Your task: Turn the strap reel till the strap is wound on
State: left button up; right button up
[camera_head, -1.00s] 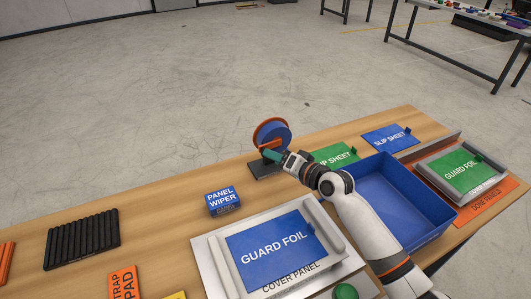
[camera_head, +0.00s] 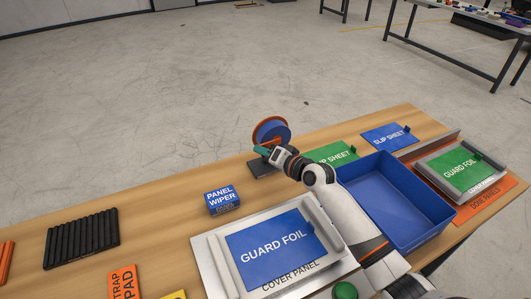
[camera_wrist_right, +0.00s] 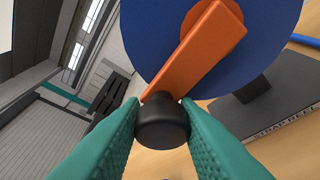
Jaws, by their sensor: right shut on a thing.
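The strap reel (camera_head: 272,130) stands near the table's far edge on a dark base (camera_head: 261,168). It has a blue disc with an orange rim. In the right wrist view its blue disc (camera_wrist_right: 262,58) carries an orange crank arm (camera_wrist_right: 190,50) with a black knob (camera_wrist_right: 162,122) at its end. My right gripper (camera_head: 262,150) is at the reel's front. Its green fingers, in the right wrist view (camera_wrist_right: 160,128), are shut on the black knob, one on each side. The strap itself cannot be made out. My left gripper is not in view.
A blue panel wiper box (camera_head: 222,200) stands left of my right arm. A cover panel (camera_head: 213,262) with blue guard foil (camera_head: 270,250) lies in front.

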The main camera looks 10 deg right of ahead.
jog(key=shift+d+f+n+h+p, duration=0.15)
jog(key=shift+f+n+h+p, duration=0.25)
jog(key=shift+n+h+p, duration=0.55)
jog(key=n+p, duration=0.1)
jog(key=f+n+p, duration=0.1)
jog(key=shift+w+d+f+h+p, duration=0.15)
jog(key=shift+d+h+p, duration=0.1)
jog(key=shift+h+p, duration=0.15)
jog(key=shift+d+f+n+h+p, duration=0.25)
jog(key=shift+n+h+p, duration=0.1)
jog(key=shift+n, duration=0.1)
jog(key=o, duration=0.9)
jog(key=shift+o, duration=0.2)
jog(key=shift+f, duration=0.1)
